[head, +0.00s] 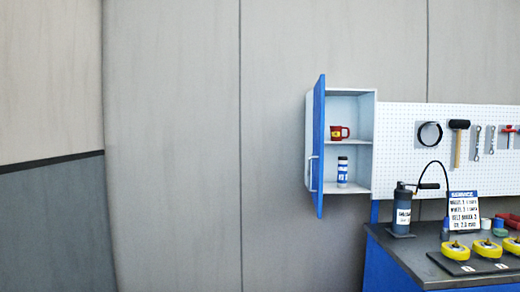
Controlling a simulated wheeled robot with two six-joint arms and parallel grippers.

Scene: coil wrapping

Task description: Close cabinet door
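The wall cabinet (368,155) is white with a blue door (318,145). The door is hinged on the cabinet's left side and stands open, swung outward and seen nearly edge-on. A pale vertical handle (312,173) is on the door's left face. Neither of my grippers shows in the head view.
A blue workbench (385,270) with a dark top stands at the lower right. On it are a dark canister with a hose (403,215), a service sign (463,212) and yellow wheels (487,248). A white pegboard (400,150) with tools hangs behind. The wall left of the cabinet is bare.

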